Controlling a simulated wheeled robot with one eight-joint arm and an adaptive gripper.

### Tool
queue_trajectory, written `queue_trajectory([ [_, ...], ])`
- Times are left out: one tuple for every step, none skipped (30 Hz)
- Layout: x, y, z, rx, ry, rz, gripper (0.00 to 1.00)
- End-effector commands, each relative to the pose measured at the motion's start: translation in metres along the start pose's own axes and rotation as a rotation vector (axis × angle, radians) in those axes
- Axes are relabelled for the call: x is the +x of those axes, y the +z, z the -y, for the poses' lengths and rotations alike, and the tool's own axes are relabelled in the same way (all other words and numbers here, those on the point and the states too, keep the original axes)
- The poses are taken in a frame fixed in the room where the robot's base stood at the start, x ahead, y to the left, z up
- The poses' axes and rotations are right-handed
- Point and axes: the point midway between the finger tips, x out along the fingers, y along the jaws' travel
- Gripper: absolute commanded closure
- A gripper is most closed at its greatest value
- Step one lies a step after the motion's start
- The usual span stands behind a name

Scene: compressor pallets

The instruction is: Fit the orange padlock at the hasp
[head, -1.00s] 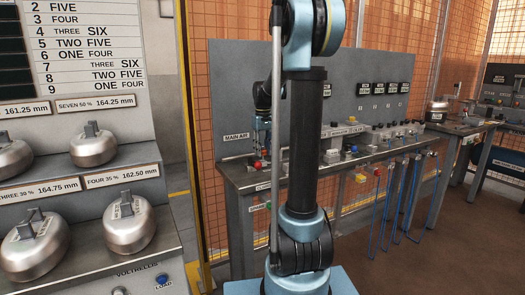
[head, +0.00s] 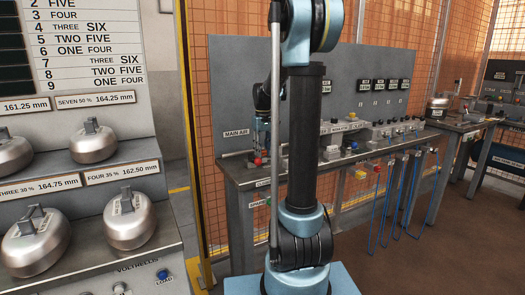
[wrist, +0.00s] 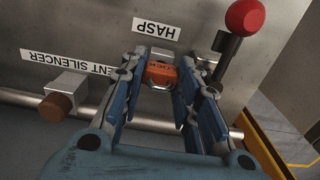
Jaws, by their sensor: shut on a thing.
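The orange padlock (wrist: 161,73) sits between the fingertips of my gripper (wrist: 163,78) in the wrist view, with lettering on its face. A bit of grey metal shows at its lower edge. The gripper is shut on it. The HASP label (wrist: 157,29) is upside down on the grey panel just beyond the padlock. The hasp itself is mostly hidden behind the padlock and fingers, and I cannot tell whether they touch. In the head view my gripper (head: 262,140) is at the left end of the bench, partly behind my arm; the padlock cannot be made out there.
A red ball-ended lever (wrist: 245,16) stands close to the right finger. A brown-tipped silencer (wrist: 58,104) sticks out at the left. A metal rail runs below the fingers. In the head view, the bench (head: 240,176) carries valves, and blue hoses (head: 385,210) hang in front.

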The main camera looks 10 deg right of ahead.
Motion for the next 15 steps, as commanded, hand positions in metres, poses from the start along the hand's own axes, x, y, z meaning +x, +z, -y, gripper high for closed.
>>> queue_trajectory([
  [0.0011, -0.0001, 0.0, 0.0, 0.0, 0.0, 1.0],
  [0.0017, 0.0, 0.0, 0.0, 0.0, 0.0, 1.0],
  [0.0026, 0.0, 0.0, 0.0, 0.0, 0.0, 1.0],
  [0.0032, 0.0, 0.0, 0.0, 0.0, 0.0, 1.0],
  [0.0038, 0.0, 0.0, 0.0, 0.0, 0.0, 1.0],
  [0.0047, 0.0001, 0.0, 0.0, 0.0, 0.0, 1.0],
  [0.0053, 0.0, 0.0, 0.0, 0.0, 0.0, 1.0],
  [0.0055, 0.0001, 0.0, 0.0, 0.0, 0.0, 0.68],
  [0.0052, 0.0001, 0.0, 0.0, 0.0, 0.0, 0.59],
  [0.0052, 0.0001, 0.0, 0.0, 0.0, 0.0, 0.53],
  [0.0052, 0.0001, 0.0, 0.0, 0.0, 0.0, 0.47],
  [0.0052, 0.0001, 0.0, 0.0, 0.0, 0.0, 0.47],
  [0.0052, 0.0, 0.0, 0.0, 0.0, 0.0, 0.47],
  [0.0051, 0.0, 0.0, 0.0, 0.0, 0.0, 0.47],
  [0.0051, 0.0, 0.0, 0.0, 0.0, 0.0, 0.47],
])
